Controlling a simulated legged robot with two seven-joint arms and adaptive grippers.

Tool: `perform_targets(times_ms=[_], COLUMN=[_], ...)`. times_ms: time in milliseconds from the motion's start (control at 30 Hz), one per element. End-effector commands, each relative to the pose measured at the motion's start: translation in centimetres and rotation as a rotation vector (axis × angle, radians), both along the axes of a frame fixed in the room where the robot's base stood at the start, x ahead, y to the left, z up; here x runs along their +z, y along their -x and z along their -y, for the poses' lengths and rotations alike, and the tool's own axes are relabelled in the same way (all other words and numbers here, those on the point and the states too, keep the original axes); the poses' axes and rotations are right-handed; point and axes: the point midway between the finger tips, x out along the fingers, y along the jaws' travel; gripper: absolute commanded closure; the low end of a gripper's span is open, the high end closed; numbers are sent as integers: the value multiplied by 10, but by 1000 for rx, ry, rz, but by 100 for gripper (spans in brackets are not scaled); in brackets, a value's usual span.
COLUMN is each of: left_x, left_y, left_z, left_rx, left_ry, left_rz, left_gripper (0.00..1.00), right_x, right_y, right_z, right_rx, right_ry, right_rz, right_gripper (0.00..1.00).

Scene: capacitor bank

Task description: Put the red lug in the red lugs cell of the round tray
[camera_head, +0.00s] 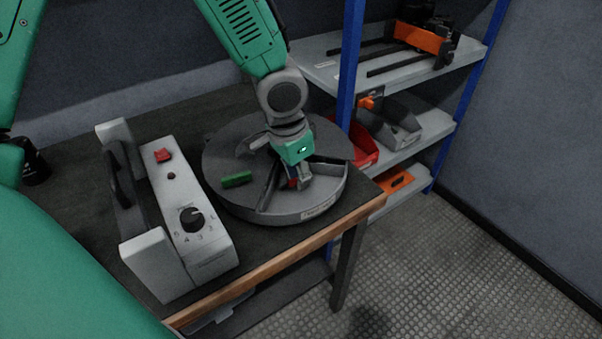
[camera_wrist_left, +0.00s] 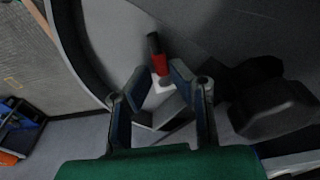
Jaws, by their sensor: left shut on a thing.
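The round grey tray (camera_head: 238,202) with divider walls sits on the dark bench. My left gripper (camera_head: 298,182) points down into the tray's front part, between two dividers. It is shut on the red lug (camera_wrist_left: 159,70), whose red body and black end show between the fingertips (camera_wrist_left: 160,84) in the left wrist view. In the head view only a small bit of red shows beside the fingers. A green piece (camera_head: 236,179) lies in the tray to the left. I cannot read the tray label or tell whether the lug touches the floor. My right gripper is not in view.
A grey control box (camera_head: 186,220) with a red switch, dial and handle stands left of the tray. A blue-post shelf (camera_head: 350,75) with red (camera_head: 364,145) and grey bins (camera_head: 395,128) stands behind right. The bench's wooden front edge (camera_head: 270,285) is close to the tray.

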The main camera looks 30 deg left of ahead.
Motion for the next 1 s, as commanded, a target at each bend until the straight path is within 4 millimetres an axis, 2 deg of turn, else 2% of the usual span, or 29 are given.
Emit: perform_targets(times_ms=[67,333,467,567,800,1000], left_x=[1,2,9,25,80,115], left_y=[0,0,0,0,8,13], left_z=[1,3,3,1,-2,-3], left_rx=[0,-1,-1,2,1,0], left_ry=[-1,-3,-2,-1,1,-1], left_rz=[0,0,1,2,4,2], left_gripper=[69,69,69,69,69,69], right_x=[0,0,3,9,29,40], right_y=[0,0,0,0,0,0], right_z=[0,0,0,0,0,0], right_rx=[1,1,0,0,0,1], right_ry=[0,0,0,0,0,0], right_rz=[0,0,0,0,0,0], right_gripper=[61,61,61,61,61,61])
